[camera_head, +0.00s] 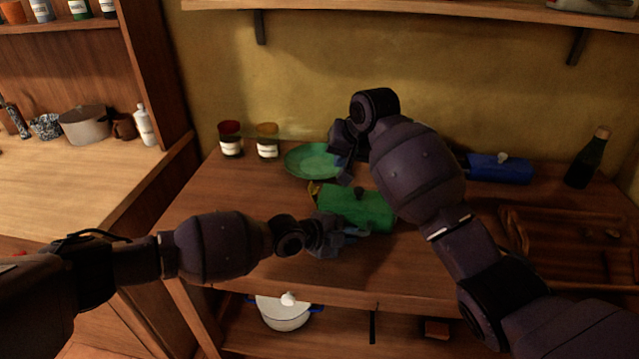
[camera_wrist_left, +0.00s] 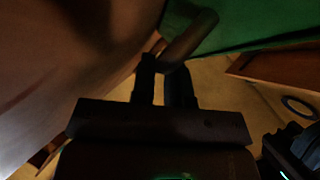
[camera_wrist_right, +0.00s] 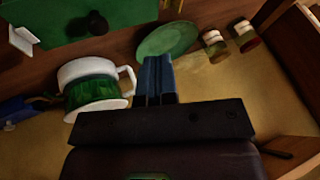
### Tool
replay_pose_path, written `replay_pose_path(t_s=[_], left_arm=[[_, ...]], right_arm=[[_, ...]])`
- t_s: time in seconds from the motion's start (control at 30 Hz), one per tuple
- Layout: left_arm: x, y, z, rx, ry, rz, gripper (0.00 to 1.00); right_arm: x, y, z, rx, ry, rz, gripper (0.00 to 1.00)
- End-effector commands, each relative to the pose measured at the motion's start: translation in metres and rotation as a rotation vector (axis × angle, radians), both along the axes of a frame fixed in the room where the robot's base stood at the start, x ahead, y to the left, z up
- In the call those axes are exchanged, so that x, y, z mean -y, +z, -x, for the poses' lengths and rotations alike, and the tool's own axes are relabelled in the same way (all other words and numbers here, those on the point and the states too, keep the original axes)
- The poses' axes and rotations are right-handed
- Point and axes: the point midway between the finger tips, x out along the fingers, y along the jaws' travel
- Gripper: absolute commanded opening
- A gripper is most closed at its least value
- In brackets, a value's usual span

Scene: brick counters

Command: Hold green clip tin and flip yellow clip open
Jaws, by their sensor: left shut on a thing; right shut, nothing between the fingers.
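The green clip tin (camera_head: 358,208) is in the middle of the counter in the head view; its green side also shows in the left wrist view (camera_wrist_left: 262,22) and the right wrist view (camera_wrist_right: 60,18). A small yellow clip (camera_head: 313,189) shows at its left end. My left gripper (camera_head: 340,235) is at the tin's near side, shut on a rod-like handle (camera_wrist_left: 190,38) beside the green body. My right gripper (camera_wrist_right: 158,68) is shut and empty, behind the tin and near the green plate.
A green plate (camera_head: 308,160) and two jars (camera_head: 230,140) (camera_head: 267,141) stand behind left. A blue tin (camera_head: 498,168), a dark bottle (camera_head: 588,160) and a wooden tray (camera_head: 560,235) are at right. A white and green mug (camera_wrist_right: 93,84) shows in the right wrist view. Front-left counter is clear.

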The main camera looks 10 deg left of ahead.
Motion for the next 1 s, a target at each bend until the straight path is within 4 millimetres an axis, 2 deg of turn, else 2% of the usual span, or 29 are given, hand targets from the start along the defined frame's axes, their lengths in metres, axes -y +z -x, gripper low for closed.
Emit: replay_pose_path(t_s=[0.23, 0.67, 0.83, 1.0], left_arm=[[0.000, 0.000, 0.000, 0.000, 0.000, 0.000, 0.00], [0.000, 0.000, 0.000, 0.000, 0.000, 0.000, 0.00], [0.000, 0.000, 0.000, 0.000, 0.000, 0.000, 0.00], [0.000, 0.000, 0.000, 0.000, 0.000, 0.000, 0.00]], right_arm=[[0.019, 0.004, 0.012, -0.022, -0.090, -0.068, 0.00], [0.019, 0.003, 0.012, -0.024, -0.097, -0.073, 0.00], [0.014, -0.008, 0.008, -0.026, -0.097, -0.073, 0.00], [0.004, -0.030, -0.002, -0.027, -0.097, -0.073, 0.00]])
